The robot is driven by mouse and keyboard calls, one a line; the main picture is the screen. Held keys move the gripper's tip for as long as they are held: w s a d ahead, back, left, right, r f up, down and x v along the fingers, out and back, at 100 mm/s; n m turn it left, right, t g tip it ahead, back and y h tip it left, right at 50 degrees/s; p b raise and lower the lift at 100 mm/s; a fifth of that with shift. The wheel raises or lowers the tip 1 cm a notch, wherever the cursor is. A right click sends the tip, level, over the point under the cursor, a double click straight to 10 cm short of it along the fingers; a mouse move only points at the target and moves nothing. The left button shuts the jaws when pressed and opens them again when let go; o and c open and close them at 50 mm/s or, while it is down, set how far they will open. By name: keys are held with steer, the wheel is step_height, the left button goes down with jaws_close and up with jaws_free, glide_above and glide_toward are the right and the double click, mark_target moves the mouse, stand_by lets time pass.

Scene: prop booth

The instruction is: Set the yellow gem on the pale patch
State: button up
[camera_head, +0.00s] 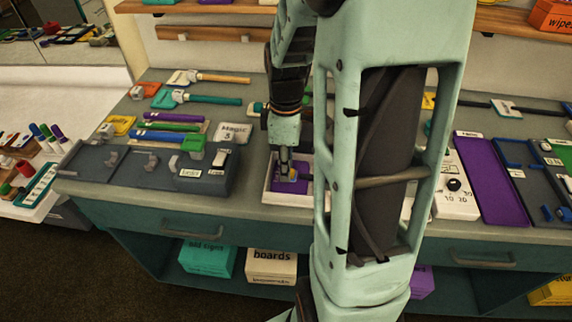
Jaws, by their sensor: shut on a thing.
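My gripper (286,176) points down over a small white tray (268,194) with a purple lining (304,184), in the middle of the counter. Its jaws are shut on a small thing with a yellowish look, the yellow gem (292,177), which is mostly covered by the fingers. The gem is low, inside the tray's outline; I cannot tell whether it touches the lining. I cannot make out a pale patch in the tray. My arm hides the tray's right side and the counter behind it.
A dark grey box (130,168) with clamps and a green block stands close left of the tray. Right of my arm are a white dial box (455,200) and a purple panel (490,180). The counter's front edge is near.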

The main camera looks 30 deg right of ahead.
steer(key=o, duration=1)
steer(key=shift+r, duration=0.15)
steer(key=shift+r+p, duration=3.25)
steer(key=shift+r, duration=0.65)
